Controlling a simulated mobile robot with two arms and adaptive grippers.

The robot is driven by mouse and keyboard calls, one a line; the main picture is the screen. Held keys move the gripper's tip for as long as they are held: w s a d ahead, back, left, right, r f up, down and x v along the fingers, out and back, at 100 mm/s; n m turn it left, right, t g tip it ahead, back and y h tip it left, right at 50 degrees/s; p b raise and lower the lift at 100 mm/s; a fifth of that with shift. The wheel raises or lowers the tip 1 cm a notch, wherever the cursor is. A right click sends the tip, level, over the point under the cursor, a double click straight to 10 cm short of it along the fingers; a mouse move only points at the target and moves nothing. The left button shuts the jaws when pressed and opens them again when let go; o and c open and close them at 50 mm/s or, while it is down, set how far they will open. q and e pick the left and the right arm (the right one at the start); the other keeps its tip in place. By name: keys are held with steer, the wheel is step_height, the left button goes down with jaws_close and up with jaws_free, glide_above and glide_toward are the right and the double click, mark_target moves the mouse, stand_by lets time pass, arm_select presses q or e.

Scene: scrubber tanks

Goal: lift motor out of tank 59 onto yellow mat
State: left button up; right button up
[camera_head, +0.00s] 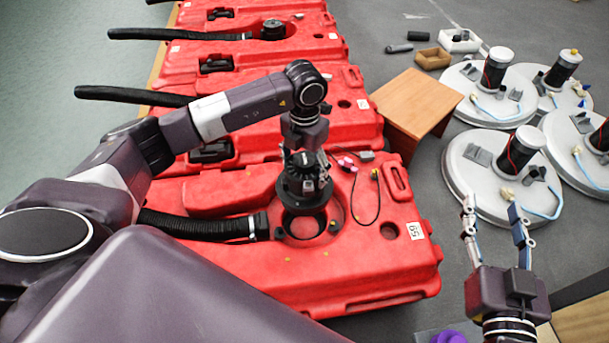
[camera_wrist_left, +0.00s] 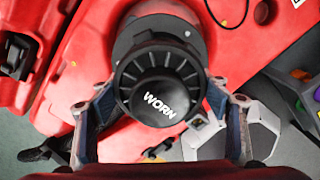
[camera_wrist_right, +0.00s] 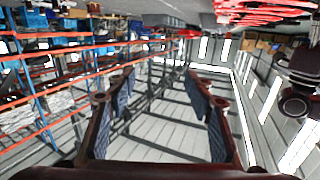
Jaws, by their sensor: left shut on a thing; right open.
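The red tank (camera_head: 360,262) nearest me bears a label (camera_head: 415,231) that appears upside down and reads 59 when turned. My left gripper (camera_head: 305,165) is shut on the black round motor (camera_head: 303,185), whose cap reads WORN in the left wrist view (camera_wrist_left: 160,85). The motor is upright over the tank's round opening (camera_head: 304,226), part of which shows below it; the exact gap is hard to judge. My right gripper (camera_head: 497,210) is open and empty, right of the tank, with its fingers (camera_wrist_right: 160,105) apart. No yellow mat is clearly visible.
A black hose (camera_head: 195,225) joins the tank's left side. A loose black cable (camera_head: 378,205) and pink connector (camera_head: 346,163) lie on top. A wooden stool (camera_head: 418,100) and round white bases (camera_head: 480,190) with motors stand right. More red tanks (camera_head: 260,55) line up behind.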

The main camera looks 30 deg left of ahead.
mark_target(305, 158)
arm_select(q)
step_height(305, 158, up, 2)
steer(key=shift+w+r, duration=0.1)
steer(key=shift+r, duration=0.15)
arm_select(e)
steer(key=f, duration=0.1)
steer(key=f+g, duration=0.1)
steer(key=f, duration=0.1)
steer(key=shift+s+d+f+g, duration=0.15)
steer(key=shift+s+d+g, duration=0.15)
steer(key=shift+s+g, duration=0.1)
arm_select(q)
steer(key=shift+r+p, duration=0.15)
steer(key=shift+p, duration=0.2)
arm_select(e)
steer(key=shift+s+d+f+g+h, duration=0.2)
steer(key=shift+f+g+h, duration=0.25)
steer(key=shift+f, duration=0.2)
arm_select(q)
steer(key=shift+r+p, duration=0.35)
steer(key=shift+r, duration=0.05)
arm_select(e)
steer(key=shift+s+d+f+g, duration=0.2)
steer(key=shift+s+f+g, duration=0.2)
steer(key=shift+f, duration=0.4)
steer(key=shift+s+d+f+g, duration=0.15)
steer(key=shift+s+f+g, duration=0.25)
steer(key=shift+f, duration=0.4)
stand_by(0.5)
